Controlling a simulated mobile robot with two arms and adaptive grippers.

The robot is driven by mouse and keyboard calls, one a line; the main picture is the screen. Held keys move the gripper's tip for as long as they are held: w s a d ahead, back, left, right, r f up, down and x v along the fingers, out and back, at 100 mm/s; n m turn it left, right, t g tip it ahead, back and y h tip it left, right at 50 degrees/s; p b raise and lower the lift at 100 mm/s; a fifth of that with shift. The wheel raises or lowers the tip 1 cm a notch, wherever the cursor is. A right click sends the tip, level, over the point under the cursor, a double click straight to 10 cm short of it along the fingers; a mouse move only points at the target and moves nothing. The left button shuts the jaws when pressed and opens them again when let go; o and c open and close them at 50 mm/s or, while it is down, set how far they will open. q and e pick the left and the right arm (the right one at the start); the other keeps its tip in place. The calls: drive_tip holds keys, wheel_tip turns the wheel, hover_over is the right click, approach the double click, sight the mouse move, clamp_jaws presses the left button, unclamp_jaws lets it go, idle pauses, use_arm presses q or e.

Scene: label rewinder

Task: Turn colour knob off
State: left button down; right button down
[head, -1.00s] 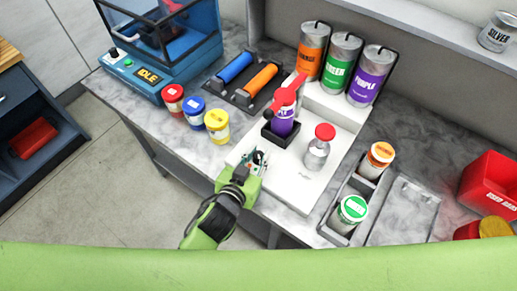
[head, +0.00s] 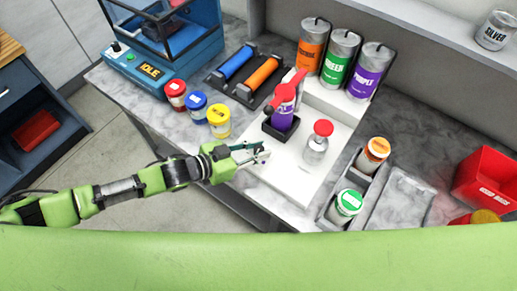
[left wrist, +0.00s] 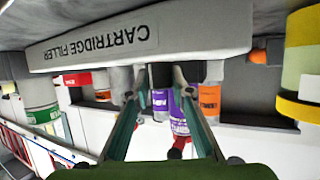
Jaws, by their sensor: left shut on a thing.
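The cartridge filler (head: 290,182) is a white platform on the grey bench. A purple cartridge (head: 283,115) stands in its dark holder under a red lever-like part (head: 287,91). My left gripper (head: 262,152) is at the filler's left front edge. In the left wrist view its fingers (left wrist: 158,88) are slightly apart, closed about a small dark part (left wrist: 160,75) at the slab edge that may be the colour knob. The fingers hide most of it, and its setting cannot be read. The right gripper is not in view.
Red, blue and yellow jars (head: 218,121) stand left of the filler. A red-capped bottle (head: 317,148) stands on it. Orange, green and purple canisters (head: 340,58) stand behind. A rack with orange-lidded and green-lidded jars (head: 347,203) is to the right.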

use_arm(q)
drive_tip(key=shift+w+m+g+h+b, duration=0.1)
drive_tip(key=shift+m+g+h+b, duration=0.5)
drive_tip(key=shift+m+g, duration=0.95)
drive_tip(key=shift+w+m+g+h+b, duration=0.1)
drive_tip(key=shift+m+g+h+b, duration=0.3)
drive_tip(key=shift+m+g+b, duration=0.75)
drive_tip(key=shift+m+g, duration=0.6)
drive_tip(key=shift+g, duration=0.4)
drive_tip(key=shift+s+r+g, duration=0.1)
drive_tip(key=shift+g, duration=0.2)
drive_tip(key=c, duration=1.8)
unclamp_jaws()
drive_tip(key=shift+d, duration=0.1)
drive_tip(key=v, duration=1.2)
